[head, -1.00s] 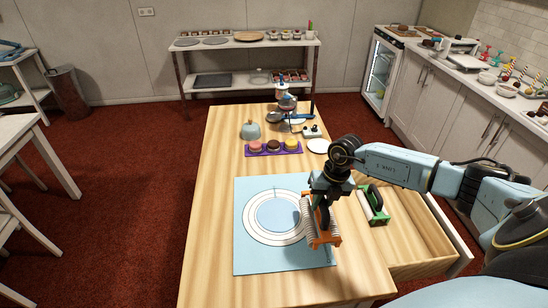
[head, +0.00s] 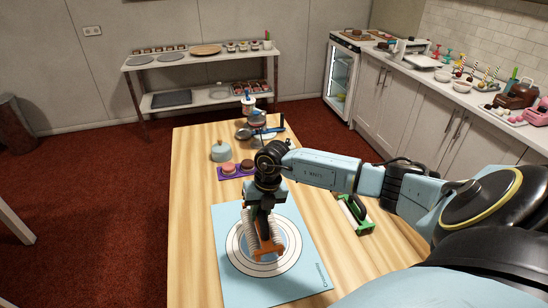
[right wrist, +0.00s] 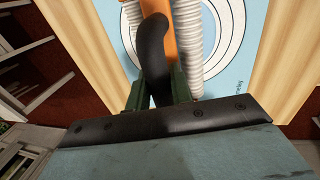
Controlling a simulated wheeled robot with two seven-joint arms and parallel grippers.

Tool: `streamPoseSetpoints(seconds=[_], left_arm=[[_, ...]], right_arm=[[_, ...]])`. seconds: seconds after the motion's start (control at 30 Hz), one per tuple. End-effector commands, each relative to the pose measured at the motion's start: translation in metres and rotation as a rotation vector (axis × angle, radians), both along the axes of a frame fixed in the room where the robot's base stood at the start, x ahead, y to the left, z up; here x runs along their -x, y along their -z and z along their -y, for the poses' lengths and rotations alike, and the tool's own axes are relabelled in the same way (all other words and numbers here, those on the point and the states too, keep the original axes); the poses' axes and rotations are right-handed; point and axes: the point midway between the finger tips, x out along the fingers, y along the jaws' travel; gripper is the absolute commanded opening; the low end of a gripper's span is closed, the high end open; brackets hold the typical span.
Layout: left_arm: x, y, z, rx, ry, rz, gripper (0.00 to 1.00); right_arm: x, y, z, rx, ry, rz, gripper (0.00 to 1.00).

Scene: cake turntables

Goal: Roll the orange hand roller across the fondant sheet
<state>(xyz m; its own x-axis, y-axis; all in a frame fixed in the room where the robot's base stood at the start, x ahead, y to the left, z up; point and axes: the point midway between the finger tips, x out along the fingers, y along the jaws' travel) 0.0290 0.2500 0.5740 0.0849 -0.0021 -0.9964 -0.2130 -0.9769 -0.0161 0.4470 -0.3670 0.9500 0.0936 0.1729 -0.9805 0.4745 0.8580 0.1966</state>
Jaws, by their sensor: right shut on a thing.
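The orange hand roller (head: 268,252) has white ribbed rollers and a black handle. My right gripper (head: 265,206) is shut on its handle, and the roller hangs below the fingers. In the right wrist view the black handle (right wrist: 152,55) is between the green fingers, with the ribbed rollers (right wrist: 188,45) beyond. My left gripper is out of view.
A green-framed tool (head: 356,215) lies right of the mat. A purple tray (head: 228,176) with small cakes, a pale blue dome (head: 221,151) and a stand with tools (head: 256,122) are at the table's far end. The table left of the mat is clear.

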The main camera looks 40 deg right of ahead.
Motion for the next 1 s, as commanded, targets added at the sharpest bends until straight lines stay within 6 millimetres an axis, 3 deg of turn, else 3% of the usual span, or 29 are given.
streamPoseSetpoints(seconds=[0.2, 0.5, 1.0], left_arm=[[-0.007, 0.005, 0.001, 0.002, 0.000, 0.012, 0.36], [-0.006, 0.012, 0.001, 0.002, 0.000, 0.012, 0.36], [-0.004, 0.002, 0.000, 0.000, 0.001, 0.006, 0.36]], right_arm=[[-0.017, -0.001, -0.029, -0.003, -0.002, 0.006, 0.00], [-0.032, 0.000, -0.056, -0.001, 0.001, 0.003, 0.00], [-0.002, 0.003, -0.002, 0.001, 0.002, 0.002, 0.00]])
